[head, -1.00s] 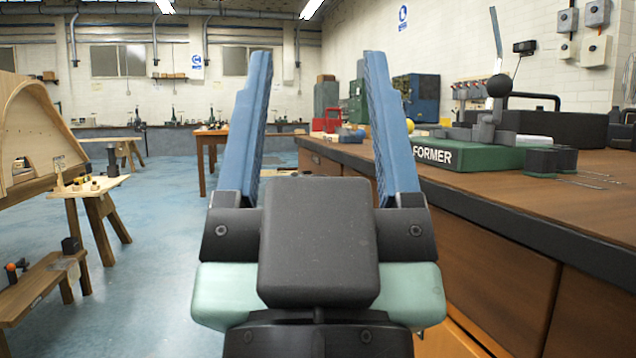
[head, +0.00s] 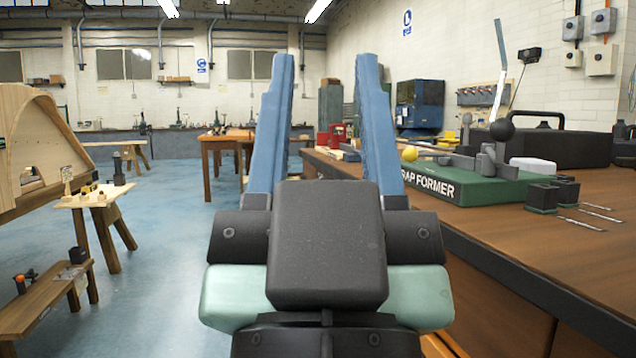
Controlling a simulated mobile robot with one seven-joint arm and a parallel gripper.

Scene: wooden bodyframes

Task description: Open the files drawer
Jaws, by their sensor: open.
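A long wooden workbench (head: 545,222) with a dark edge runs along the right. Its front, with brown wooden panels (head: 492,298), shows at the lower right, partly hidden by my gripper. I cannot tell which panel is the files drawer, and no label or handle is readable.
A green strap former (head: 470,183) with a lever, a black case (head: 560,145) and small black blocks (head: 543,196) stand on the bench. Wooden stools (head: 92,200) and a curved wooden frame (head: 40,140) are at the left. The blue floor (head: 165,250) between is clear.

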